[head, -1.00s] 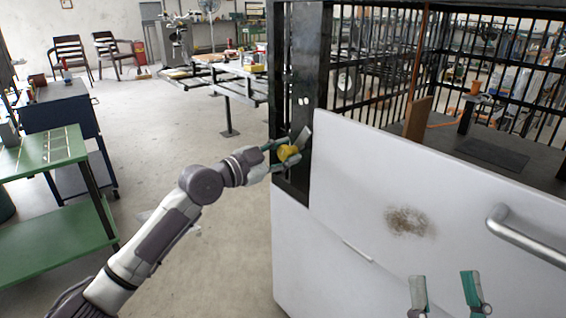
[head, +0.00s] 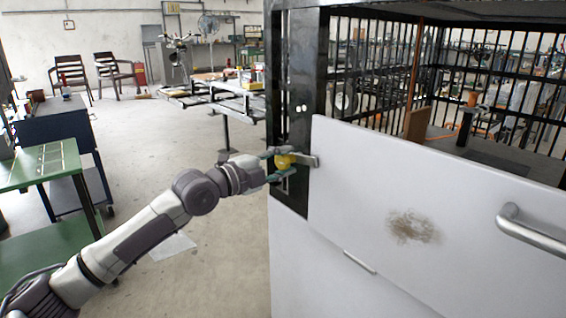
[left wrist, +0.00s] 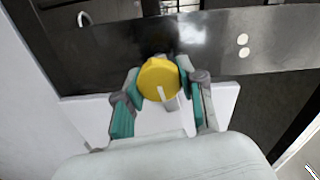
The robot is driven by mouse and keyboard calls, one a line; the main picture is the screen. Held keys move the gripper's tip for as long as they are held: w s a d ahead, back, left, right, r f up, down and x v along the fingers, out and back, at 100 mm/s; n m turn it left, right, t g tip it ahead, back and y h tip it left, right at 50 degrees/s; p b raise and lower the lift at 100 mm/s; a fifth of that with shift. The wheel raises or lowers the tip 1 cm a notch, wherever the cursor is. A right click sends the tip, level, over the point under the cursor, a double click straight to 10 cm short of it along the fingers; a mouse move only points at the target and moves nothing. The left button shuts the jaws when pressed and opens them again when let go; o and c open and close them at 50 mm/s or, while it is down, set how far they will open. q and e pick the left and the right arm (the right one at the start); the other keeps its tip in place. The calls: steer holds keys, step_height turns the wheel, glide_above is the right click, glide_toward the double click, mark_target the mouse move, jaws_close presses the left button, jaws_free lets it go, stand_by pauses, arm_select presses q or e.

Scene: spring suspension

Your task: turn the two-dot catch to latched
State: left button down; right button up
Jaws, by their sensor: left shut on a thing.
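The two-dot catch has a yellow knob (head: 284,161) and a grey metal bar (head: 309,160). It sits on a black upright post (head: 295,60), below two white dots (head: 301,108). The bar lies about level and points right, its end reaching over the edge of the white panel (head: 360,190). My left gripper (head: 282,163) is shut on the yellow knob, one finger on each side. The left wrist view shows the knob (left wrist: 160,78) between the teal fingers, with the two dots (left wrist: 243,46) to the right. My right gripper is out of view.
A metal handle (head: 530,226) sticks out of the white panel at the right. A black barred cage (head: 460,60) stands above and behind the panel. A green table (head: 45,165) is at the left. The floor left of the post is open.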

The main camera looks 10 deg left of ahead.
arm_select(q)
steer(key=shift+f+m, duration=0.15)
steer(key=shift+m, duration=0.85)
steer(key=c, duration=0.7)
jaws_free()
steer(key=shift+o, duration=0.2)
steer(key=v, duration=1.2)
